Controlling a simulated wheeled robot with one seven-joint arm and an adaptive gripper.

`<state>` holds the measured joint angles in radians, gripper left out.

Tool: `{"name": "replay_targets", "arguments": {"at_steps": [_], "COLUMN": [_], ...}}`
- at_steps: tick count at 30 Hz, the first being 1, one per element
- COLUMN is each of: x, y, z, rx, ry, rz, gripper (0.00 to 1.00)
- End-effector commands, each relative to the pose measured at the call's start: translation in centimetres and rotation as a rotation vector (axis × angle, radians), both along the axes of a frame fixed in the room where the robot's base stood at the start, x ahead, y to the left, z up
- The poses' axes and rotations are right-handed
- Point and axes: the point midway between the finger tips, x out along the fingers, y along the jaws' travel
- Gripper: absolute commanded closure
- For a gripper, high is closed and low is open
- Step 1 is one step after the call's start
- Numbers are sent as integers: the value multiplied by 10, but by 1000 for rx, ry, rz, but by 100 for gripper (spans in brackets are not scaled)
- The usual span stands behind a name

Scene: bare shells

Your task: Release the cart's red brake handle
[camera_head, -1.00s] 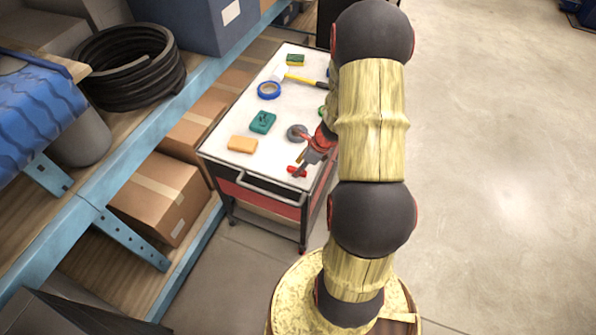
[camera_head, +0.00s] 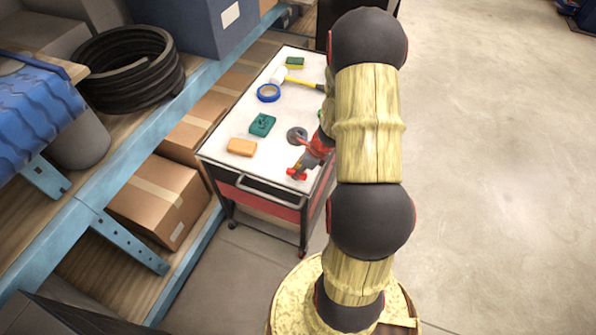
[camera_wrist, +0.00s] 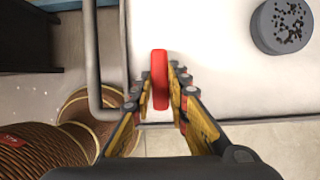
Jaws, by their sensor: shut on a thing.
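The red brake handle (camera_head: 295,174) is at the near right corner of the white-topped cart (camera_head: 225,133). In the wrist view the red brake handle (camera_wrist: 160,78) stands upright in the picture between the two fingers. My gripper (camera_wrist: 161,84) is shut on it, one finger along each side. In the head view my gripper (camera_head: 303,168) reaches down to the handle from the right, and my arm covers the cart's right side.
An orange sponge (camera_head: 241,147), a teal block (camera_head: 262,125), blue tape (camera_head: 268,93), a yellow-handled hammer (camera_head: 302,82) and a grey disc (camera_head: 297,134) lie on the cart. A grey push bar (camera_head: 270,189) runs along its front. Shelving stands left; open floor lies right.

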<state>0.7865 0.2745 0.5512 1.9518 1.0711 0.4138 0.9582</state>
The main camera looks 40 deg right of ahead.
Motion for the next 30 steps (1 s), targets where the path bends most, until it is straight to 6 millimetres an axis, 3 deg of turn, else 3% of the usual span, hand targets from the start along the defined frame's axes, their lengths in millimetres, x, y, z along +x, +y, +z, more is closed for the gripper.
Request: {"name": "replay_targets", "arguments": {"at_steps": [3, 17, 30], "x": [0, 0, 2], "y": [0, 0, -2], "z": [0, 1, 3], "rx": [0, 2, 2], "ry": [0, 1, 0], "rz": [0, 38, 357], "gripper": [100, 100, 100]}}
